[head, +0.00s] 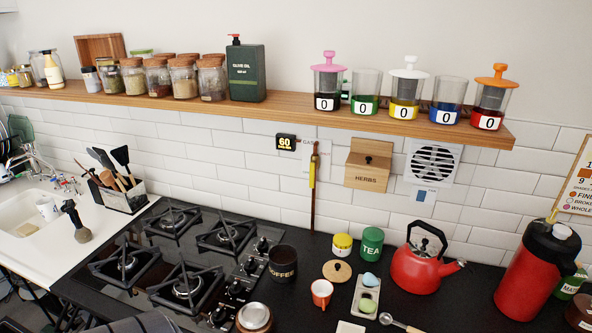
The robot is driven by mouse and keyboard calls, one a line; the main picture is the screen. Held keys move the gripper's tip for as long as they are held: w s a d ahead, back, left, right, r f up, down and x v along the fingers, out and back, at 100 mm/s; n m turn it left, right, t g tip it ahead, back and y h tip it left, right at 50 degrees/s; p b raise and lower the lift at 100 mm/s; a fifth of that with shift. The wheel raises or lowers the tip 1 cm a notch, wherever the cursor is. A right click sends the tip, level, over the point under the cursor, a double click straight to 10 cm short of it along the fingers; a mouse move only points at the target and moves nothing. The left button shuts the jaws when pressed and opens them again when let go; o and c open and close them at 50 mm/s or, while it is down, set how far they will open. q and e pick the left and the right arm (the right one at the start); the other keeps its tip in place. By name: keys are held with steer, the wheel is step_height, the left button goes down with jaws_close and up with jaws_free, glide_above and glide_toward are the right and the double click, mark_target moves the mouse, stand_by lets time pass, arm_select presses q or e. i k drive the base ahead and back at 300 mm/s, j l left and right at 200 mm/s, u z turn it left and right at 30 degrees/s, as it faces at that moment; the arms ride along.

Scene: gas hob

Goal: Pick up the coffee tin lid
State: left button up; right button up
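The black coffee tin (282,264), lettered COFFEE, stands upright on the dark counter just right of the hob; its top looks open and dark. A round, light wooden lid with a small dark knob (337,271) lies flat on the counter to the right of the tin, apart from it. It looks like the tin's lid, but no label shows on it. Neither of my grippers can be made out in the head view.
A tray with coloured pieces (367,295), a red kettle (425,262), a green tea tin (372,243) and a yellow-banded jar (342,245) are nearby. The gas hob (186,287) is left.

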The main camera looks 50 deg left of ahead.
mark_target(335, 271)
steer(key=u, duration=1.65)
